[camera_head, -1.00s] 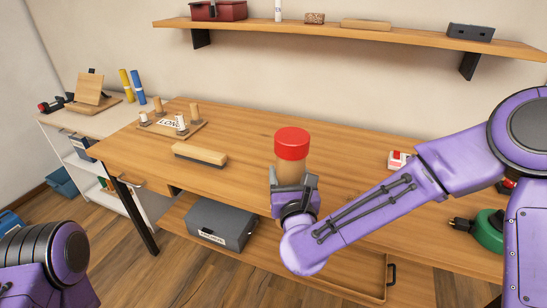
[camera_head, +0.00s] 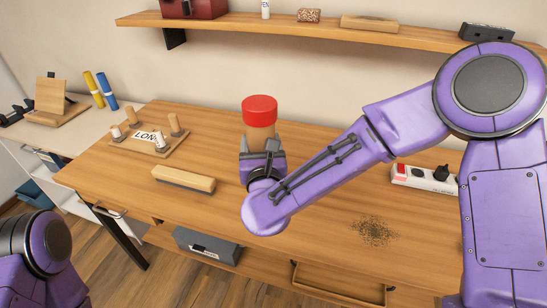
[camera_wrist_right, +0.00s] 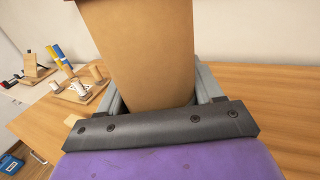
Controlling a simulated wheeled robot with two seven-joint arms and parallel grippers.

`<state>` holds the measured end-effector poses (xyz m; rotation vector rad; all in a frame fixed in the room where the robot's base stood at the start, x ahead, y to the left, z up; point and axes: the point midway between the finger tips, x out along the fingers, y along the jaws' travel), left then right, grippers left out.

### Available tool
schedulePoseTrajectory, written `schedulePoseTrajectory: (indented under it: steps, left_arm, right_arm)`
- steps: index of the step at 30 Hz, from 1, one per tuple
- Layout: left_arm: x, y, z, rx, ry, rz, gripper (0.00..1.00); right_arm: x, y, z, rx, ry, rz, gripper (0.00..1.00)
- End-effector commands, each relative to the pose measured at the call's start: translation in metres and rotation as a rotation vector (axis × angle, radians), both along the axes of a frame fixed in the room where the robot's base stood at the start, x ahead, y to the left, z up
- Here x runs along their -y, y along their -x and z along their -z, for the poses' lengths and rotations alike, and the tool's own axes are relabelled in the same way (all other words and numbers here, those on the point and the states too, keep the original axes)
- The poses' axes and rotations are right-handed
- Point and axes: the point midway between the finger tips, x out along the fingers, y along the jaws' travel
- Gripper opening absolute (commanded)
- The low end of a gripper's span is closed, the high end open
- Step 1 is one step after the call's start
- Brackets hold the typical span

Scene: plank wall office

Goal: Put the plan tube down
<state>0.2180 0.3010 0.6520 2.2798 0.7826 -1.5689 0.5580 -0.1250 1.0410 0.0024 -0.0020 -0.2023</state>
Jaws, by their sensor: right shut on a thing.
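The plan tube (camera_head: 259,112) is a brown cylinder with a red cap, upright in the head view. My right gripper (camera_head: 262,150) is shut around its lower part, over the wooden desk (camera_head: 310,215). In the right wrist view the tube's brown body (camera_wrist_right: 140,50) stands between the two fingers (camera_wrist_right: 160,95). The tube's bottom end is hidden by the gripper, so I cannot tell if it touches the desk. My left arm shows at the lower left, but its gripper is out of view.
A peg board with a label (camera_head: 150,139) and a wooden block with a dark underside (camera_head: 184,179) lie left of the tube. A power strip (camera_head: 424,178) and a patch of dark specks (camera_head: 373,231) are to the right. A shelf (camera_head: 300,32) runs above. The desk's front middle is clear.

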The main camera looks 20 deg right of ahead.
Motion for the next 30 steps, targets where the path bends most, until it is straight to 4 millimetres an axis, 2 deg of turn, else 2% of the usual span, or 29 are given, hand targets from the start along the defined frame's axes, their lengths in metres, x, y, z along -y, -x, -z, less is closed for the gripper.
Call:
schedulePoseTrajectory:
  steps: [1, 6, 13, 18, 30]
  left_arm:
    - [0.0, 0.0, -0.009, 0.0, 0.0, 0.0, 0.43]
    - [0.0, 0.0, -0.014, 0.001, -0.001, 0.0, 0.43]
    - [0.0, 0.0, -0.019, 0.0, 0.0, 0.0, 0.43]
    - [0.0, 0.0, -0.021, 0.001, -0.001, 0.0, 0.43]
    - [0.0, 0.0, -0.015, 0.001, -0.001, 0.0, 0.43]
  right_arm:
    - [0.01, -0.009, 0.002, -0.001, 0.002, 0.003, 0.33]
    - [0.029, -0.028, 0.039, -0.003, 0.004, 0.0, 0.33]
    - [0.044, -0.041, 0.063, -0.001, 0.002, 0.0, 0.33]
    - [0.044, -0.042, 0.091, -0.001, 0.002, -0.002, 0.33]
    - [0.044, -0.041, 0.099, 0.001, -0.001, 0.0, 0.33]
